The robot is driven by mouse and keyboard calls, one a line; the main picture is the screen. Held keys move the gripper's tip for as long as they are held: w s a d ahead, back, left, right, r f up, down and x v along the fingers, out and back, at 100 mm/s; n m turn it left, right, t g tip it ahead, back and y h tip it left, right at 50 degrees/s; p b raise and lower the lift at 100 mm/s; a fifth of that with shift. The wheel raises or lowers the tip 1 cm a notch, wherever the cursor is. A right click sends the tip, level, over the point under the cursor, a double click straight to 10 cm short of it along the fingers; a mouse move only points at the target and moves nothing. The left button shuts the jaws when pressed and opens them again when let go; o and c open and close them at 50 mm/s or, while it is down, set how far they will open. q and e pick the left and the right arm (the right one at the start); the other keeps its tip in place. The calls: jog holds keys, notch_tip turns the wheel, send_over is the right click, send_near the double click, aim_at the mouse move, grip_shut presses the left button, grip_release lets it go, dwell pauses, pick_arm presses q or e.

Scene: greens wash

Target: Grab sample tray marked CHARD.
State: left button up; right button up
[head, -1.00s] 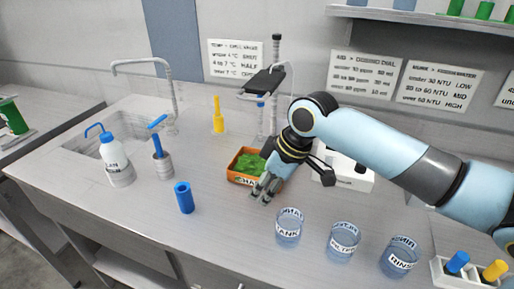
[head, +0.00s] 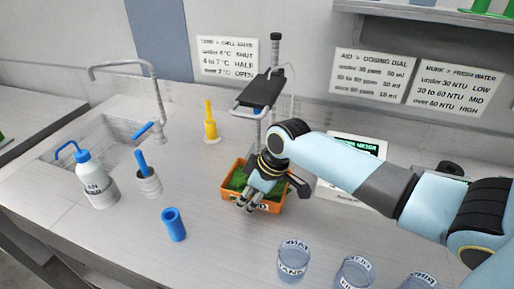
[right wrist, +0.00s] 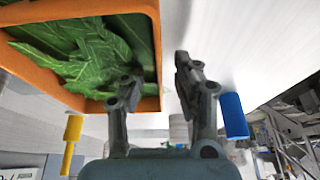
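The orange sample tray (head: 278,204), filled with green leaves (head: 238,180), sits on the counter in the middle of the head view. Its front label is mostly hidden by my right gripper (head: 249,203), which is at the tray's front side. In the right wrist view the tray (right wrist: 152,104) fills the upper left, with large leaves (right wrist: 95,60) inside. My right gripper (right wrist: 156,75) shows two fingers apart there, one overlapping the tray's edge and one outside it. Whether the fingers touch the wall cannot be told. My left gripper is not in view.
A blue cylinder (head: 173,225) stands left of the tray. Labelled glass beakers (head: 293,262) stand in front. A stand with a black plate (head: 262,90) and a white meter (head: 355,148) are behind. A wash bottle (head: 95,182) and yellow tool (head: 210,125) stand further left.

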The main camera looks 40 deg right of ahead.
grip_shut()
jog(key=shift+r, duration=0.1)
dwell(0.5)
